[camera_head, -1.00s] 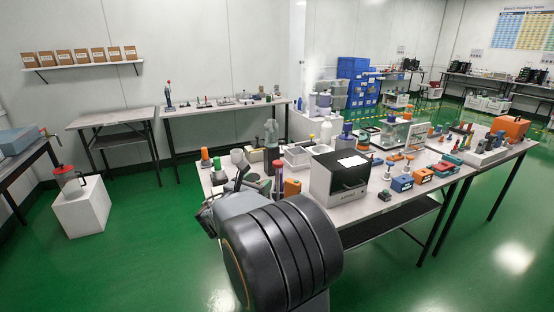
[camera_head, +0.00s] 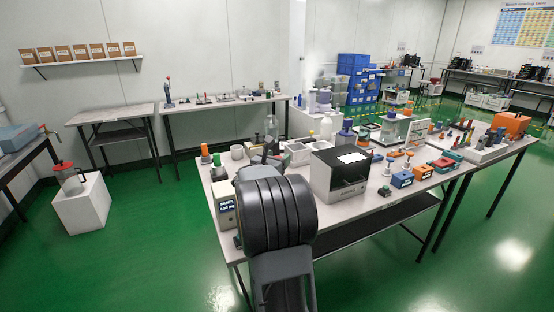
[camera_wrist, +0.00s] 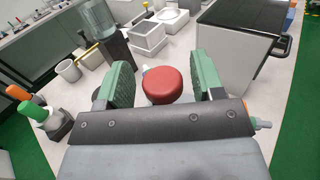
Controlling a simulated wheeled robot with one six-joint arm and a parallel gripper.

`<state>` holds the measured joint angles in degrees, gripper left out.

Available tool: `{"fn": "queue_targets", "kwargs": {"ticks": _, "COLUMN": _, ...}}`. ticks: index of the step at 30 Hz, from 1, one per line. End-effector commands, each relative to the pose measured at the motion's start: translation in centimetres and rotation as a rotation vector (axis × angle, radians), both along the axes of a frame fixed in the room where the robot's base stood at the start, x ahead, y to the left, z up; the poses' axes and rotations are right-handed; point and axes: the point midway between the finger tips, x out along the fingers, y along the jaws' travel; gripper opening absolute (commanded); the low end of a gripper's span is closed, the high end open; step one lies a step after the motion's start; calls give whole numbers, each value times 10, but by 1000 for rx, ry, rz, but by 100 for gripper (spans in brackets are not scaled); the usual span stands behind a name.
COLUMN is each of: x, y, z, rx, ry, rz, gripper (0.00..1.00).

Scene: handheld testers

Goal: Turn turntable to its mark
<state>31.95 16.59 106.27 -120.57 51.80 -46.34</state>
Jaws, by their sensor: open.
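In the wrist view, my gripper (camera_wrist: 163,70) is open, its two green-padded fingers apart. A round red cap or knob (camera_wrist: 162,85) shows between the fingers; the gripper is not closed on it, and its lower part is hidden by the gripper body. I cannot tell whether it belongs to the turntable. No turntable or mark can be made out clearly in either view. In the head view my dark arm hides the gripper's fingers and the bench area behind it.
A black-and-white box instrument (camera_head: 339,173) stands right of my arm, also in the wrist view (camera_wrist: 240,40). A display unit (camera_head: 225,207) is at the bench's left edge. Green- and orange-topped items (camera_wrist: 33,110), a cup (camera_wrist: 68,70) and white bins (camera_wrist: 148,38) stand nearby.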

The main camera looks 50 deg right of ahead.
Motion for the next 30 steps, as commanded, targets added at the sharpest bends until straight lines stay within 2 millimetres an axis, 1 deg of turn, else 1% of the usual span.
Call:
{"fn": "queue_targets", "kwargs": {"ticks": 10, "x": 0, "y": -2, "z": 0, "rx": 0, "ry": 0, "rz": -1, "gripper": 61}}
{"fn": "queue_targets", "kwargs": {"ticks": 27, "x": 1, "y": -1, "z": 0, "rx": 0, "ry": 0, "rz": 1, "gripper": 6}}
{"fn": "queue_targets", "kwargs": {"ticks": 29, "x": 1, "y": -1, "z": 0, "rx": 0, "ry": 0, "rz": 1, "gripper": 0}}
{"fn": "queue_targets", "kwargs": {"ticks": 30, "x": 1, "y": -1, "z": 0, "rx": 0, "ry": 0, "rz": 1, "gripper": 0}}
